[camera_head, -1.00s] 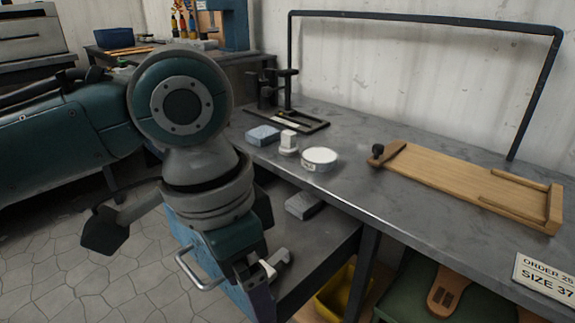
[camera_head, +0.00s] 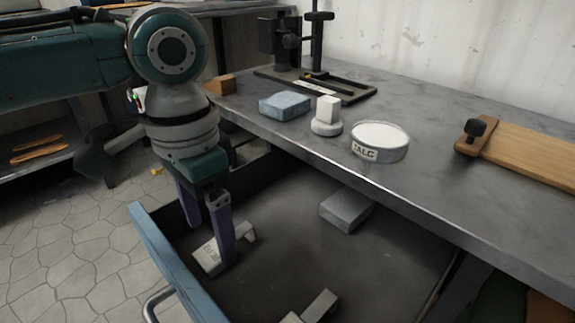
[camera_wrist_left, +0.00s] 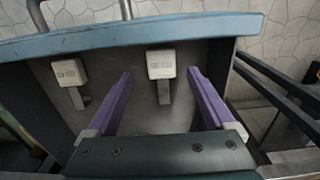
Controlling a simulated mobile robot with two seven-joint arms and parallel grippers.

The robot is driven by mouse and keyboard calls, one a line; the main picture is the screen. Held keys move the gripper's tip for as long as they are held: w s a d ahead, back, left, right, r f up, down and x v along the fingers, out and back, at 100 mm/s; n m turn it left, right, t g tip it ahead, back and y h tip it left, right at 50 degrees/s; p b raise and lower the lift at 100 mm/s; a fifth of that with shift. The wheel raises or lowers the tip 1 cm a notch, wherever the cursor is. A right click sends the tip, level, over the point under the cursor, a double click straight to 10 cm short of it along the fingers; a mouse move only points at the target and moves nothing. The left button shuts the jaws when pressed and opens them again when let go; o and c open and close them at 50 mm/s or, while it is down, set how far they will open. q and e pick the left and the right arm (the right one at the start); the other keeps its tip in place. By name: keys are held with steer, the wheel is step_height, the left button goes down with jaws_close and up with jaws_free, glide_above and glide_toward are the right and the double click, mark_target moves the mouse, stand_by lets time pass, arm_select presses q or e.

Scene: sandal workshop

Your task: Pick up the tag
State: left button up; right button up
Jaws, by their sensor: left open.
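A pale tag with a lettered block and a narrow stem (camera_head: 209,257) lies in the open drawer near its blue front. In the left wrist view this tag (camera_wrist_left: 161,66) shows between and just beyond the fingertips. My left gripper (camera_head: 209,242) is open, its two purple fingers pointing down over the tag; the near finger hides part of it. The left wrist view shows the gripper (camera_wrist_left: 158,76) empty, a finger on each side. A second similar piece (camera_head: 318,305) lies in the drawer, also in the wrist view (camera_wrist_left: 71,73). The right gripper is not in view.
The drawer's blue front (camera_head: 165,255) stands close beside the gripper. A grey block (camera_head: 346,209) lies deeper in the drawer, under the bench edge. The bench (camera_head: 440,190) above holds a talc tin (camera_head: 379,141), a white stamp-like piece (camera_head: 327,116) and a blue block (camera_head: 285,105).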

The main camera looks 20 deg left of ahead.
mark_target(216, 251)
arm_select(q)
step_height(216, 251, down, 4)
steer(key=shift+w+f+b, duration=0.1)
steer(key=shift+w+b, duration=0.05)
steer(key=shift+b, duration=0.8)
steer(key=shift+c, duration=0.4)
jaws_close()
